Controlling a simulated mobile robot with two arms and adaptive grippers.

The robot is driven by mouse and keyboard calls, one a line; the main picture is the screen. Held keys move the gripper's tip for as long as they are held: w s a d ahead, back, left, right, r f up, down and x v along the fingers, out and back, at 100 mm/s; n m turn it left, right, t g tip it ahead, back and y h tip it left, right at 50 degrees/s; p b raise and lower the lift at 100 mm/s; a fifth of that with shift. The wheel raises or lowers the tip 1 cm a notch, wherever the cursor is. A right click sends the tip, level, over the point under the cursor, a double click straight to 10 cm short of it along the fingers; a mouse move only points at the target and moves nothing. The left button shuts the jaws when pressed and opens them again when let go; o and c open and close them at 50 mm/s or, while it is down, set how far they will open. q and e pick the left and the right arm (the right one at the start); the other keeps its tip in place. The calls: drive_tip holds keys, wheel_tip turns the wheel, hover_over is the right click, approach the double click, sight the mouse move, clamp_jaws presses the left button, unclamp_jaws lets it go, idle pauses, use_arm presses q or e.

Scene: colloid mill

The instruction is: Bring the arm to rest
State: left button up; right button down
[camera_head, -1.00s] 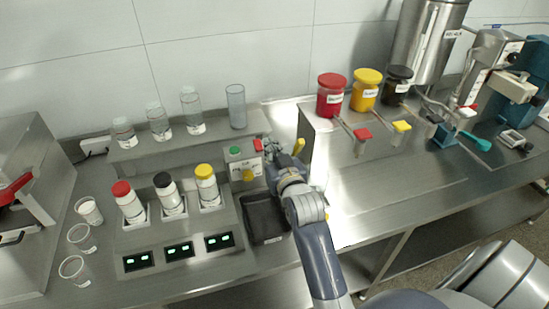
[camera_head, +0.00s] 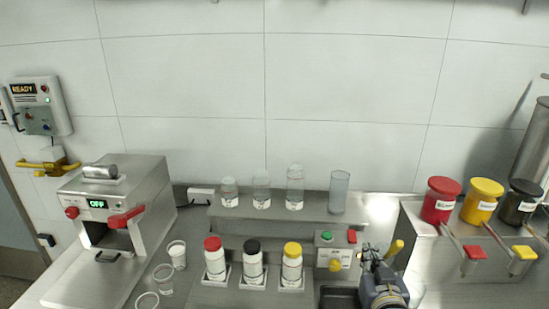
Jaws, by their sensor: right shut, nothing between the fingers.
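My right gripper (camera_head: 374,258) is at the lower right of the head view, with my wrist below it. It is shut and nothing shows between its fingers. It is beside the small control box (camera_head: 334,258) with a green button, a red part and a yellow knob. A yellow handle (camera_head: 396,247) shows just right of the gripper. I cannot tell whether the gripper touches either. My left gripper is not in view.
A steel machine (camera_head: 120,215) reading OFF stands at left, with clear cups (camera_head: 177,254) near it. Bottles with red, black and yellow caps (camera_head: 292,266) stand in front of a shelf (camera_head: 270,211) of glassware. Red, yellow and black-lidded jars (camera_head: 480,201) stand at right.

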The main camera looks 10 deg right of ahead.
drive_tip(key=s+a+f+n+g+y, duration=0.1)
drive_tip(key=s+a+f+n+g, duration=0.2)
drive_tip(key=s+f, duration=0.5)
drive_tip(key=s+a+f+g+y, duration=0.25)
drive_tip(key=s+f+g, duration=0.2)
drive_tip(key=s, duration=0.65)
drive_tip(key=s+a+f+n+g, duration=0.2)
drive_tip(key=s+a+f+g, duration=0.3)
drive_tip(key=s, duration=0.5)
wheel_tip(320, 180, down, 28)
drive_tip(key=f+b, duration=0.1)
drive_tip(key=b, duration=0.1)
drive_tip(key=s+d+f+g, duration=0.1)
drive_tip(key=s+d+f, duration=0.1)
drive_tip(key=s+f, duration=0.6)
drive_tip(key=s+d+f+g, duration=0.1)
drive_tip(key=s+d+f, duration=0.1)
drive_tip(key=s+f, duration=0.7)
drive_tip(key=shift+s+b, duration=0.4)
drive_tip(key=shift+s, duration=0.05)
